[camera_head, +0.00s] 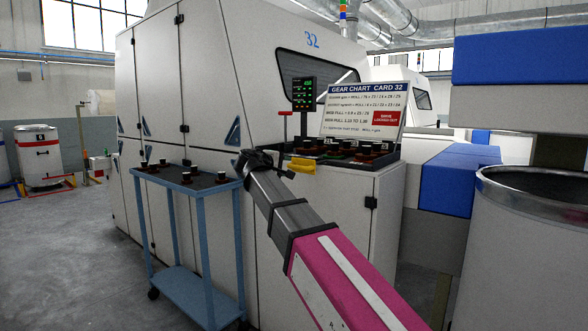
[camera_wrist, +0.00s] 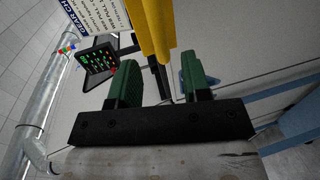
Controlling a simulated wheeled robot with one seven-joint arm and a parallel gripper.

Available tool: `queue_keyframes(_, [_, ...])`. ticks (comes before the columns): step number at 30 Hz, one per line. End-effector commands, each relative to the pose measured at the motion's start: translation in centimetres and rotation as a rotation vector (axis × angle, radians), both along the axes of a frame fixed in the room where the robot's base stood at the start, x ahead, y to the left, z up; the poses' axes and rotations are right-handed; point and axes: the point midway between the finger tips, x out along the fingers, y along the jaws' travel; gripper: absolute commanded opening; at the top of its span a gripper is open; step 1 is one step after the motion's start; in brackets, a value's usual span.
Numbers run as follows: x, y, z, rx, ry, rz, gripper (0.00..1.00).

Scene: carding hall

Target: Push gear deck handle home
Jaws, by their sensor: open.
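The gear deck (camera_head: 333,161) sticks out of the machine front below the gear chart, with several dark gears on it. A yellow bar (camera_head: 301,166), which looks like its handle, is at the deck's left front. In the wrist view the yellow bar (camera_wrist: 154,30) stands ahead of the fingers, with a thin dark rod beside it. My gripper (camera_wrist: 160,68) is open, its two green fingers apart with no object held between them. In the head view my gripper (camera_head: 268,160) is just left of the yellow bar. Whether they touch cannot be told.
A blue cart (camera_head: 187,178) with several dark pieces stands left of my arm. A red-topped post (camera_head: 285,114) and a small display (camera_head: 303,94) rise behind the gripper. The gear chart board (camera_head: 362,108) stands over the deck. A metal can (camera_head: 530,240) is at right.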

Motion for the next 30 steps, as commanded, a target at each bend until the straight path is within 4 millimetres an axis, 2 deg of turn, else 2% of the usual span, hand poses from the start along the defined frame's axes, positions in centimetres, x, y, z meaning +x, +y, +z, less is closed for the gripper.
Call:
queue_keyframes(3, [2.0, -1.2, -0.5, -0.001, 0.001, -0.002, 0.44])
queue_keyframes(9, [4.1, -2.5, -1.0, 0.000, 0.001, -0.001, 0.44])
queue_keyframes(15, [4.9, -3.1, -1.3, 0.002, 0.000, 0.001, 0.44])
queue_keyframes(23, [4.9, -3.2, -1.3, 0.001, 0.001, 0.001, 0.44])
queue_keyframes(26, [4.9, -3.2, -1.3, 0.001, 0.001, 0.001, 0.14])
queue_keyframes(27, [4.9, -3.2, -1.3, 0.001, 0.001, 0.001, 0.01])
queue_keyframes(30, [4.9, -3.2, -1.3, 0.001, 0.001, 0.001, 0.00])
